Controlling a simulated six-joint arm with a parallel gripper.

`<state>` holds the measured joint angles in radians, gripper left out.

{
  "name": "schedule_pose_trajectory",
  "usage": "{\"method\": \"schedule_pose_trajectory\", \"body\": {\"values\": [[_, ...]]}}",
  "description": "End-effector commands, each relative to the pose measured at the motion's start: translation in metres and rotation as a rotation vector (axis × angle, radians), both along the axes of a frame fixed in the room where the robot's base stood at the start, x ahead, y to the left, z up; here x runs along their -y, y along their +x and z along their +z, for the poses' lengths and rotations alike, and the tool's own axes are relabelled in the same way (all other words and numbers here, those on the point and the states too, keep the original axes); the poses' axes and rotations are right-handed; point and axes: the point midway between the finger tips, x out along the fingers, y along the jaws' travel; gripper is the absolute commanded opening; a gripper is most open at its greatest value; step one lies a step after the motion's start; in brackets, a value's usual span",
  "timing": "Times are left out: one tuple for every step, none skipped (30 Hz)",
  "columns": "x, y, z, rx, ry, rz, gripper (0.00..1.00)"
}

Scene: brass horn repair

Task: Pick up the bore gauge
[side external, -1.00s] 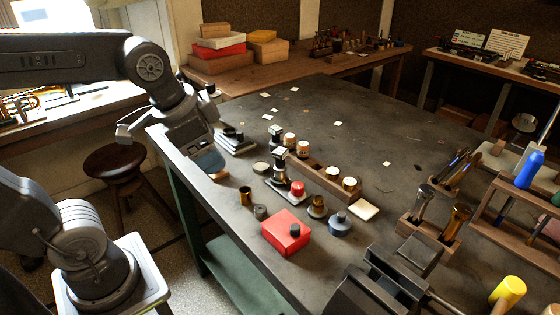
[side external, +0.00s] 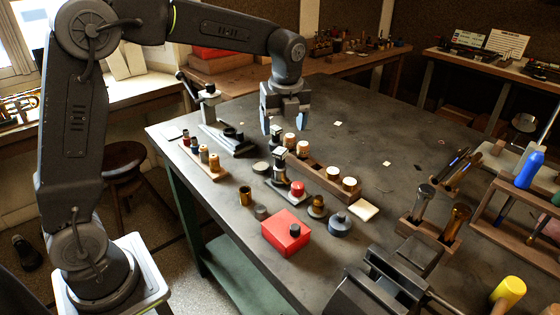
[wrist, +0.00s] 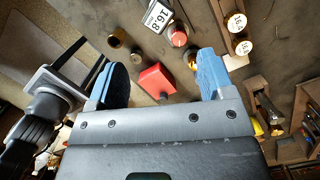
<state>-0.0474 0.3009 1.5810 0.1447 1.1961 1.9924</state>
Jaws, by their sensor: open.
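My gripper (side external: 286,122) is open and empty, pointing down above the far middle of the dark bench. Its two blue-grey fingers also show in the wrist view (wrist: 161,76), wide apart. No thing is plainly marked as the bore gauge.
A red box (side external: 287,231) sits near the front edge, with a brass cup (side external: 245,196) and a dark squat bottle (side external: 338,224) nearby. A wooden rack (side external: 205,161) stands left.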

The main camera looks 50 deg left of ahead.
Motion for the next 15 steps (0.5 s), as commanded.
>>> {"method": "schedule_pose_trajectory", "body": {"values": [[-0.002,0.0,-0.012,-0.007,0.0,0.002,0.75],[-0.003,0.0,-0.018,-0.006,-0.001,0.002,0.75],[-0.004,0.001,-0.026,-0.006,-0.001,0.002,0.75],[-0.005,0.001,-0.032,-0.004,0.0,0.002,0.75],[-0.005,0.001,-0.037,-0.005,-0.001,0.002,0.75],[-0.006,0.002,-0.043,-0.004,0.0,0.003,0.75],[-0.007,0.002,-0.048,-0.005,-0.001,0.003,0.75],[-0.008,0.003,-0.051,-0.002,-0.001,0.002,0.75],[-0.008,0.003,-0.055,-0.002,-0.001,0.003,0.75],[-0.009,0.003,-0.057,-0.001,-0.001,0.003,0.75],[-0.009,0.003,-0.059,0.0,-0.001,0.003,0.75],[-0.009,0.003,-0.061,0.0,-0.001,0.003,0.75],[-0.009,0.003,-0.063,0.0,-0.001,0.003,0.75],[-0.01,0.004,-0.064,-0.001,-0.001,0.003,0.75],[-0.011,0.004,-0.067,-0.002,-0.001,0.004,0.75]]}}
